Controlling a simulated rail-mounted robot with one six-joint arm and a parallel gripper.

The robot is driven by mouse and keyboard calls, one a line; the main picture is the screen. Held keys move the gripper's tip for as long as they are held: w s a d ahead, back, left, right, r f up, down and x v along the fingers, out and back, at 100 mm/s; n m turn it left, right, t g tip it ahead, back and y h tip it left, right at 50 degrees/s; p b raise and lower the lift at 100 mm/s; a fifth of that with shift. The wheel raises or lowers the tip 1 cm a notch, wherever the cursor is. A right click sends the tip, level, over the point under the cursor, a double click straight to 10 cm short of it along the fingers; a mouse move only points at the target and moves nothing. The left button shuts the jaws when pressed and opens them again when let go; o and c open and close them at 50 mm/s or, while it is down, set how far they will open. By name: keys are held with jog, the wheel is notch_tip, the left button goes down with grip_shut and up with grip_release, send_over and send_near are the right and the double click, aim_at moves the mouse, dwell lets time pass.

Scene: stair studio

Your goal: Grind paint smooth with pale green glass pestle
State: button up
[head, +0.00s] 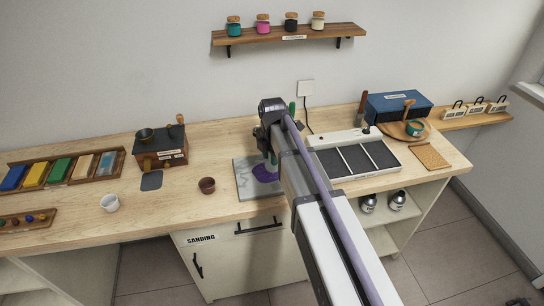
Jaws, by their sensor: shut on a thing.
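A grey stone slab (244,186) lies on the wooden bench, with a patch of purple paint (264,174) spread on it. My gripper (268,152) points down over the slab and is shut on the pale green glass pestle (273,159). Only a small part of the pestle shows, at the far edge of the paint. My arm hides the right side of the slab and much of the gripper. I cannot tell whether the pestle's foot touches the slab.
A small brown bowl (207,185) and a white cup (110,203) stand left of the slab. Behind them is a wooden grinder box (160,152). Clear bench surrounds the brown bowl.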

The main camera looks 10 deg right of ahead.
aim_at(269, 161)
notch_tip(269, 161, down, 6)
jog(key=b, duration=0.5)
jog(key=shift+w+r, duration=0.35)
jog(key=shift+w, duration=3.55)
jog(key=s, duration=0.8)
jog(key=shift+a, duration=0.25)
jog(key=shift+w+a, duration=0.2)
jog(key=shift+w, duration=0.45)
jog(key=shift+w+a, duration=0.15)
jog(key=shift+w, duration=0.45)
jog(key=shift+w+d, duration=0.15)
jog(key=shift+w, duration=2.45)
jog(key=shift+s, duration=3.35)
jog(key=shift+s+r+p, duration=0.45)
jog(key=shift+r+p, duration=0.05)
jog(key=shift+p, duration=0.2)
notch_tip(269, 161, up, 6)
jog(key=p, duration=0.6)
jog(key=shift+r, duration=0.25)
